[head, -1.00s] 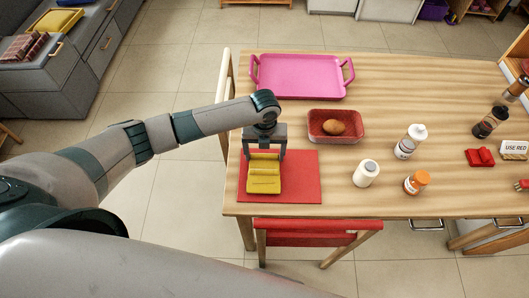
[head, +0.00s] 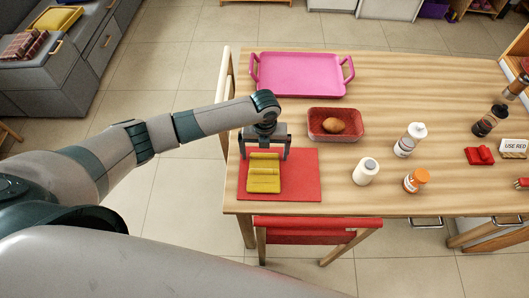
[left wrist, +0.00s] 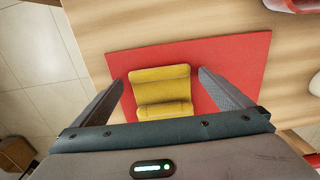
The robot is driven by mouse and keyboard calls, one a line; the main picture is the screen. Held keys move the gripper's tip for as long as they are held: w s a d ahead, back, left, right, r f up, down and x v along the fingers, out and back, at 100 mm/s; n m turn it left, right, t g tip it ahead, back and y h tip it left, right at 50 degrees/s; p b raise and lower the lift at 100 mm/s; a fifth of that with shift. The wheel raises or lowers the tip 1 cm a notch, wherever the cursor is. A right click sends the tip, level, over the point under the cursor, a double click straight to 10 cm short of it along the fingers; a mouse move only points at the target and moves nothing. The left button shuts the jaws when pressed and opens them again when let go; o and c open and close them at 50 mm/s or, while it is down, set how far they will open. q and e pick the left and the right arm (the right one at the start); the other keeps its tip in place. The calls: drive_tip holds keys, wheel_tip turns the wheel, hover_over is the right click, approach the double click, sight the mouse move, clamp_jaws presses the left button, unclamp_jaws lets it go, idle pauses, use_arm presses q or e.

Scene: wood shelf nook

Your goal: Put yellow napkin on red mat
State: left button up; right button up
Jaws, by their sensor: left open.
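The yellow napkin (head: 264,178) lies folded on the left part of the red mat (head: 305,180), at the table's near left corner. My left gripper (head: 265,153) is open just above the napkin's far end. In the left wrist view the napkin (left wrist: 160,88) lies on the red mat (left wrist: 235,60) between the two spread fingers (left wrist: 165,90), with a gap on each side. My right gripper is not in view.
Behind the mat are a red basket (head: 319,134) with a brown item and a pink tray (head: 300,75). A white bottle (head: 365,172) and an orange-capped bottle (head: 416,180) stand to the right. A red-backed chair (head: 318,225) is at the near edge.

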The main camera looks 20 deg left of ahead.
use_arm(q)
wheel_tip(320, 180, up, 12)
drive_tip(key=b, duration=0.2)
drive_tip(key=shift+b, duration=0.3)
